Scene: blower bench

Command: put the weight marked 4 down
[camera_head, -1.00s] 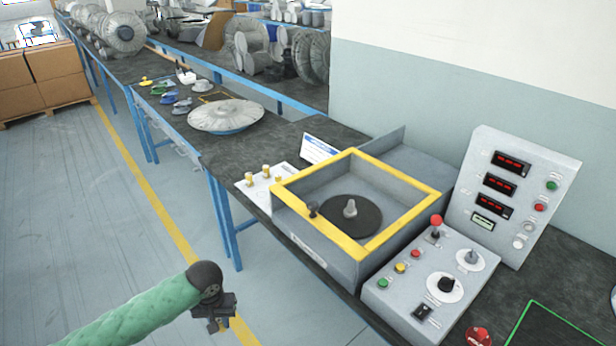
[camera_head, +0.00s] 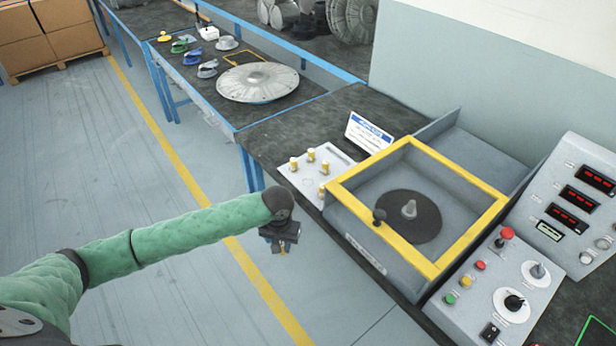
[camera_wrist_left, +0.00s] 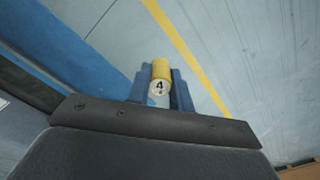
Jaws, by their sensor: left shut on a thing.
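The weight marked 4 (camera_wrist_left: 160,86) is a small cylinder with a yellow body and a pale end bearing a black 4, seen in the left wrist view. My left gripper (camera_wrist_left: 162,98) is shut on it, with the weight between its two blue-grey fingers. In the head view my left gripper (camera_head: 283,248) hangs over the floor, in front of the bench edge and below the bench's near side. The weight is barely visible there. A white plate (camera_head: 318,172) with several yellow-topped weights lies on the bench to the upper right of the gripper. My right gripper is not in view.
A yellow-framed grey box with a dark disc (camera_head: 405,232) stands right of the plate. A control panel (camera_head: 500,292) is at the far right. A sign (camera_head: 369,132) stands behind the plate. A silver round disc (camera_head: 257,82) lies farther back.

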